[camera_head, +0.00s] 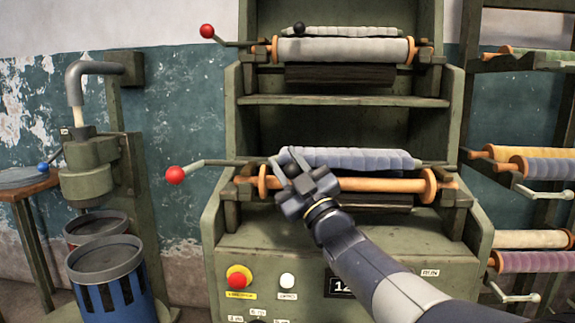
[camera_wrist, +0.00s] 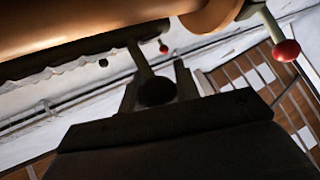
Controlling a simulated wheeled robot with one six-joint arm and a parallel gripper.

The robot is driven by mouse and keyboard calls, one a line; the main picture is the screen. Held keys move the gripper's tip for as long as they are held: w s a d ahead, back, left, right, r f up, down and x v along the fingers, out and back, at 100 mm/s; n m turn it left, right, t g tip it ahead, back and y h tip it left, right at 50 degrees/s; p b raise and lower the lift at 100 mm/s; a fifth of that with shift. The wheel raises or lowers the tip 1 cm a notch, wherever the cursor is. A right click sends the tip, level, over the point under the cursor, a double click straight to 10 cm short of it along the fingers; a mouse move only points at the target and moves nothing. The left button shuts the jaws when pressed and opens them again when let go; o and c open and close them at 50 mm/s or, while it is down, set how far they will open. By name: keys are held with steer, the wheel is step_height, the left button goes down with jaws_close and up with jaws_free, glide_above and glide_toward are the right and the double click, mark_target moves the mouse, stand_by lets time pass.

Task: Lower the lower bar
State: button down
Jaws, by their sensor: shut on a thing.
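The green machine carries two roller stations. At the lower one, a bare orange wooden roller (camera_head: 385,185) lies across the front, with a blue fabric-covered roll (camera_head: 350,158) behind and above it. My gripper (camera_head: 292,178) is at the left part of this station, in front of the roll's left end. In the wrist view, its fingers close around a dark round knob (camera_wrist: 157,92) on a short stem. The stem runs toward a dark bar beside the orange roller (camera_wrist: 90,22). In the head view my gripper mostly hides the knob. Which part is the lower bar is unclear.
A red-knobbed lever (camera_head: 174,175) sticks out left of the lower station. The upper station has a grey roll (camera_head: 345,50), a black knob (camera_head: 298,27) and another red-knobbed lever (camera_head: 206,31). A red button (camera_head: 238,277) is below. A blue bin (camera_head: 110,270) stands left, racked rolls right.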

steer(key=c, duration=1.1)
jaws_free()
steer(key=shift+s, duration=0.15)
steer(key=shift+o, duration=0.2)
steer(key=p+v, duration=0.1)
steer(key=v, duration=0.9)
steer(key=shift+s+d+f, duration=0.2)
steer(key=shift+s+f, duration=0.05)
steer(key=b+x, duration=0.1)
steer(key=x, duration=0.9)
steer(key=shift+w+a+r, duration=0.2)
steer(key=shift+w, duration=0.1)
steer(key=shift+r, duration=0.1)
steer(key=shift+r, duration=0.1)
